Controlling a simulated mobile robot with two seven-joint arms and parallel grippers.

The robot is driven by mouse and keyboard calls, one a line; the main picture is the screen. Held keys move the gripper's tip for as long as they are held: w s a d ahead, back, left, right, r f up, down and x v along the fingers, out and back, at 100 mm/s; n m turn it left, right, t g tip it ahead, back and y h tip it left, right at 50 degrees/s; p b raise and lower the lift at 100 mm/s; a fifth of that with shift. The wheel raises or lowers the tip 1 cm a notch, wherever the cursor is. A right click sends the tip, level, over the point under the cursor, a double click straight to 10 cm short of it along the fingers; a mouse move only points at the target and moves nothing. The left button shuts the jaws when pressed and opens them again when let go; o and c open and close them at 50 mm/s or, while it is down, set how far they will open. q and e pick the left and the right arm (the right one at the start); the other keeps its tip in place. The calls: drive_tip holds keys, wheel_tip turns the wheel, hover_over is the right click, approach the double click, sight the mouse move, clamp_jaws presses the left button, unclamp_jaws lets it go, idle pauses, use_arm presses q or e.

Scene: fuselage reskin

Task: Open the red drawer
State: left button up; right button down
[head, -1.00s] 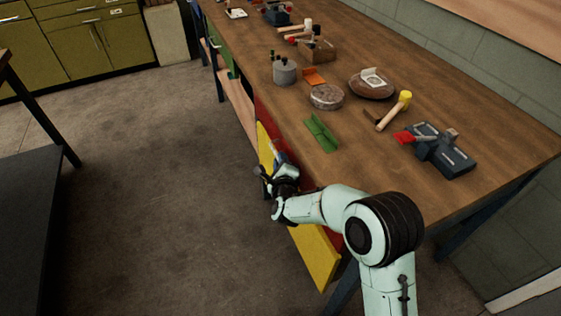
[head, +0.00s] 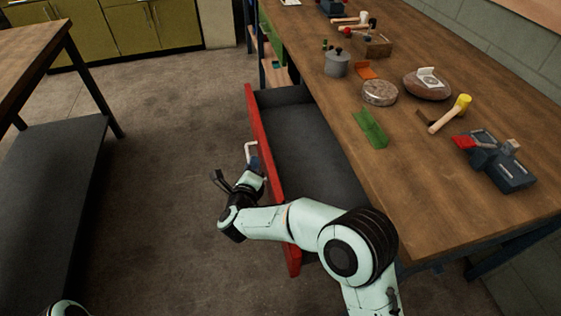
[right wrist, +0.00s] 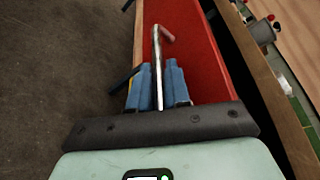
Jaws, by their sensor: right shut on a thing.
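The red drawer (head: 268,150) stands pulled out from the workbench, its empty-looking dark inside (head: 315,150) showing from above. Its pale bar handle (head: 250,150) is on the outer face of the red front. My right gripper (head: 256,168) is at this handle, partly hidden by its own wrist. In the right wrist view, the blue fingers (right wrist: 158,85) are shut around the metal handle (right wrist: 157,65), close against the red front (right wrist: 195,50). My left gripper is out of view.
The workbench top (head: 430,180) carries a green angled piece (head: 370,129), a mallet (head: 452,112), a dark vise (head: 495,160), a grey canister (head: 337,63) and round discs. A dark low shelf (head: 50,180) stands at left. The floor (head: 170,150) between is clear.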

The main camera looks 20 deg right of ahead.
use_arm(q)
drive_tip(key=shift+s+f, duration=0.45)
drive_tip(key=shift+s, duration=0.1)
use_arm(e)
drive_tip(key=a, duration=0.7)
drive_tip(key=shift+w, duration=0.2)
drive_tip(key=shift+a, duration=0.1)
drive_tip(key=c, duration=1.4)
unclamp_jaws()
drive_tip(key=shift+c, duration=0.2)
